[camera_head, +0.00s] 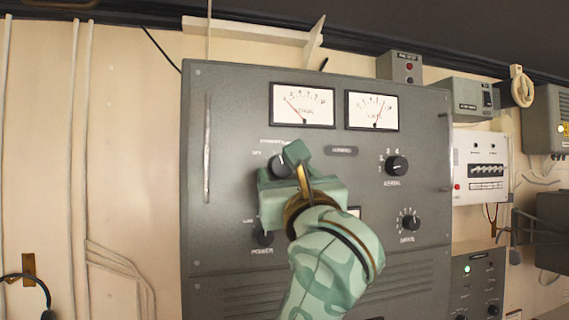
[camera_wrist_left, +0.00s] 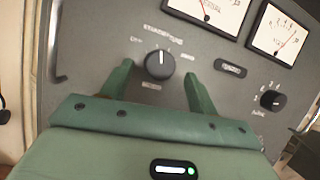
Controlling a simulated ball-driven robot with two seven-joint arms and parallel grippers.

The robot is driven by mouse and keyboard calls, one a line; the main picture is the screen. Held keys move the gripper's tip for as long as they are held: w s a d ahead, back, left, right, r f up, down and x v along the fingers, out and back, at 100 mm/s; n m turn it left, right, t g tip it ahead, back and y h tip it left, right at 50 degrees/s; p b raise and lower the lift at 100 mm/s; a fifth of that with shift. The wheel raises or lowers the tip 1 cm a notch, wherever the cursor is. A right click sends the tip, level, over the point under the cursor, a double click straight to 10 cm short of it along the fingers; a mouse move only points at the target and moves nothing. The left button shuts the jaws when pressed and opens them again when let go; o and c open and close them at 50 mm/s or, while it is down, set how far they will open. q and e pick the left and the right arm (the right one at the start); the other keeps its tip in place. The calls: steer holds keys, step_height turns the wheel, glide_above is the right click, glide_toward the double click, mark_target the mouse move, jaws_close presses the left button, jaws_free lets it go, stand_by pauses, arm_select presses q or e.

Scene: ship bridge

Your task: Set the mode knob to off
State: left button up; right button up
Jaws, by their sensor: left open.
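The mode knob (camera_wrist_left: 160,64) is a round black knob on the grey panel, with lettering around it. In the left wrist view its pale mark points roughly up, towards the standby/tune lettering; "off" is at its upper left. In the head view the knob (camera_head: 278,167) is partly hidden by my gripper. My left gripper (camera_wrist_left: 158,74) is green and open. Its fingers stand on either side of the knob, with visible space between each finger and the knob. In the head view my left gripper (camera_head: 281,164) is in front of the panel. My right gripper is not in view.
The panel (camera_head: 230,100) also carries two dial meters (camera_head: 303,105) (camera_head: 372,111), a knob at the right (camera_head: 397,166), a lower right knob (camera_head: 411,223) and a power knob (camera_head: 263,238). A vertical handle (camera_head: 207,148) is at the left. Smaller boxes hang further right.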

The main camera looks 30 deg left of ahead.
arm_select(q)
steer(key=shift+x, duration=1.1)
steer(key=shift+c, duration=0.7)
steer(key=c, duration=0.9)
steer(key=shift+o, duration=0.4)
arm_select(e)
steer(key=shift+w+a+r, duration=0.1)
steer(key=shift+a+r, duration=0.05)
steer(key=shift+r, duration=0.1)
